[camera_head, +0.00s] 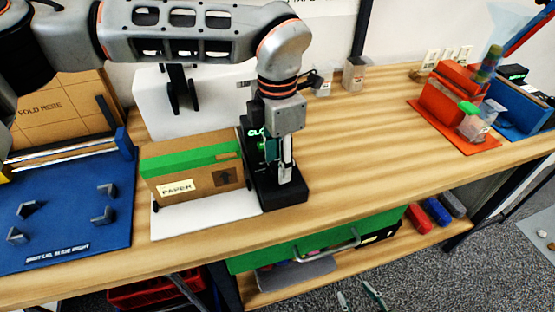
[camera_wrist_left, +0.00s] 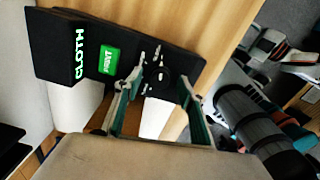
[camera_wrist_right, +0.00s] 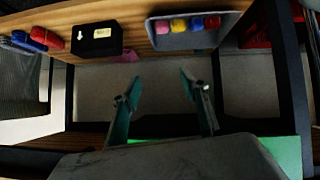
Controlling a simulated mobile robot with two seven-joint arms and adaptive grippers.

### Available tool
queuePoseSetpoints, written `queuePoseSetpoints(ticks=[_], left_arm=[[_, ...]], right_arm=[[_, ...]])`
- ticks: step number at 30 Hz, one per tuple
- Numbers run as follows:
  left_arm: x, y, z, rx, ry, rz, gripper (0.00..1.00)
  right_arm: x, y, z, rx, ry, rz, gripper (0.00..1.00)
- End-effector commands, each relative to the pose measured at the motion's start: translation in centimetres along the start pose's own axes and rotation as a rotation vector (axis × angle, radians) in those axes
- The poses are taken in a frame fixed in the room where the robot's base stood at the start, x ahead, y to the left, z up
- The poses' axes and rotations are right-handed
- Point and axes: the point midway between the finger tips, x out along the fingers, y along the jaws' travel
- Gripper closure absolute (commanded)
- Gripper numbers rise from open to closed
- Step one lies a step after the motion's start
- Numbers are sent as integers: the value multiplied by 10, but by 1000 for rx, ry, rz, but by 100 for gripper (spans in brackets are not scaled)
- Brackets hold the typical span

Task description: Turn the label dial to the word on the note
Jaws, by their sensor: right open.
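The label machine (camera_head: 280,188) is a black unit on the bench; it also shows in the left wrist view (camera_wrist_left: 190,52). Its lit green display (camera_wrist_left: 80,55) reads CLOTH. A green PRINT button (camera_wrist_left: 109,60) sits beside the display. The black dial (camera_wrist_left: 162,76) has white marks around it. The note (camera_head: 177,189) on the cardboard box reads PAPER. My left gripper (camera_wrist_left: 160,76) points down at the machine, open, its fingertips apart on either side of the dial; contact is unclear. My right gripper (camera_wrist_right: 158,82) is open and empty, low in front of the bench.
The cardboard box (camera_head: 220,178) with green tape stands on a white plate (camera_head: 200,222), left of the machine. A blue fixture board (camera_head: 70,215) lies further left. An orange bin (camera_head: 450,95) stands far right. The middle bench is clear. A green drawer (camera_head: 390,225) hangs below.

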Motion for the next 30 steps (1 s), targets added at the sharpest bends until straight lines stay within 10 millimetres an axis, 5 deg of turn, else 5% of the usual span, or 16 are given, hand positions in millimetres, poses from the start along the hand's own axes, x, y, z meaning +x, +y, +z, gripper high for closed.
queuePoseSetpoints(ticks=[8, 13, 30], left_arm=[[2, 0, 0, 0, -1, 0, 60], [2, 0, 0, 0, -1, 0, 99], [0, 0, 0, -134, -1, 2, 99]], right_arm=[[4, 4, -9, -3, 15, 5, 56], [4, 4, -9, -3, 16, 5, 56], [-5, 2, -9, 6, 7, 1, 56]])
